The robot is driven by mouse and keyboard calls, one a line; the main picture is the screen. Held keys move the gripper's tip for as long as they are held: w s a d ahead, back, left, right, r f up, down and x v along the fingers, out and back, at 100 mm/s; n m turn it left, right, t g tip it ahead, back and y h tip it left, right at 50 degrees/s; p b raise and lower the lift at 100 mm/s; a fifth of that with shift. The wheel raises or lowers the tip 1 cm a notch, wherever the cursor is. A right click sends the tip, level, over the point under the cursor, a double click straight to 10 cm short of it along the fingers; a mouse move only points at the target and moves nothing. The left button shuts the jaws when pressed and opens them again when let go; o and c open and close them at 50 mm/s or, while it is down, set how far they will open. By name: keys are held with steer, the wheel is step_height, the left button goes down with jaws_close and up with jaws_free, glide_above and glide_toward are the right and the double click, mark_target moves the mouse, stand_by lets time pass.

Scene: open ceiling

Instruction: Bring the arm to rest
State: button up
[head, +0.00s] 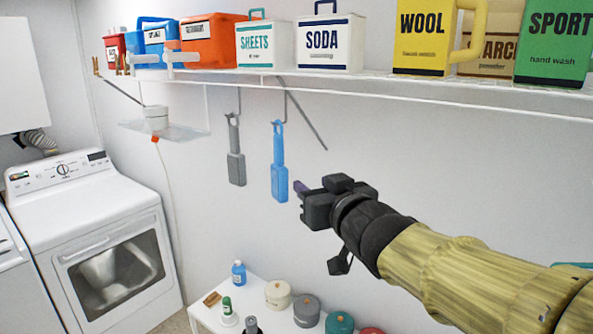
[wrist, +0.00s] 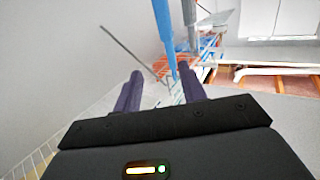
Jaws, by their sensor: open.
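My arm reaches in from the right in the head view. My gripper (head: 302,190) is held in the air just right of a blue hanging tool (head: 279,170). In the wrist view my gripper (wrist: 160,85) shows two dark purple fingers standing apart, with nothing gripped between them. The blue tool (wrist: 164,35) shows beyond the fingertips there, its lower end in line with the gap. I cannot tell exactly how far it is from the fingers.
A grey tool (head: 236,155) hangs left of the blue one. Above runs a wire shelf (head: 380,80) with several detergent boxes. A white table (head: 265,318) with jars and bottles stands below. A white dryer (head: 105,240) stands at left.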

steer(key=s+d+f+m+g+h, duration=0.1)
steer(key=d+f+g+h, duration=0.15)
steer(key=f, duration=0.65)
steer(key=d+f+m+g+h, duration=0.2)
steer(key=d+f+g, duration=0.15)
steer(key=f, duration=0.65)
steer(key=s+d+f+g, duration=0.2)
steer(key=s+f+g, duration=0.1)
steer(key=s+f, duration=0.4)
steer(key=s+d+f+g+h, duration=0.1)
steer(key=s+f+g, duration=0.3)
steer(key=s+f, duration=0.2)
step_height(320, 180, down, 3)
steer(key=shift+s+d+r+m+g, duration=0.2)
steer(key=shift+s+d+m+g, duration=0.1)
steer(key=shift+s+d+m, duration=0.1)
